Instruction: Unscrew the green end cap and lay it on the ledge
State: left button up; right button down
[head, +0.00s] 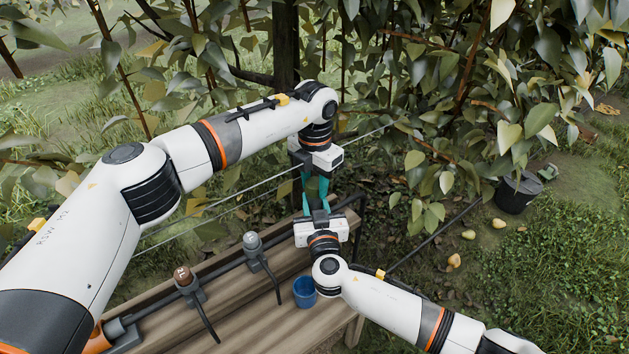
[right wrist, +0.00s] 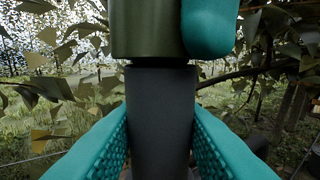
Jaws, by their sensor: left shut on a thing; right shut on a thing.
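In the right wrist view, the green end cap (right wrist: 147,30) sits upright directly above a dark grey cylinder (right wrist: 162,115), with a thin dark seam between them. My right gripper (right wrist: 160,125) is shut on the grey cylinder, one teal finger on each side. A teal finger of my left gripper (right wrist: 210,28) presses the cap's right side; the cap's top is out of frame. In the head view my left gripper (head: 315,184) points down, right above my right gripper (head: 317,209), and the cap and cylinder are mostly hidden. The wooden ledge (head: 263,312) lies below and left of them.
A blue cup (head: 304,291) stands on the ledge near its right end. A pipe with a brown-topped fitting (head: 184,276) and a grey-topped fitting (head: 252,242) runs along the ledge. Leafy branches hang close behind and right. A dark bucket (head: 517,194) stands on the ground.

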aim_at(315, 182)
pick_arm(q)
jog(key=n, duration=0.6)
jog(key=shift+w+r, duration=0.1)
jog(key=n, duration=0.6)
jog(key=shift+a, duration=0.1)
jog(key=n, duration=1.2)
jog(key=shift+n, duration=0.3)
jog(key=shift+r, duration=0.2)
pick_arm(e)
jog(key=shift+d, duration=0.1)
pick_arm(q)
jog(key=shift+r, duration=0.95)
jog(key=shift+r, duration=0.1)
jog(key=shift+r, duration=1.9)
pick_arm(e)
jog(key=c, duration=1)
grip_release()
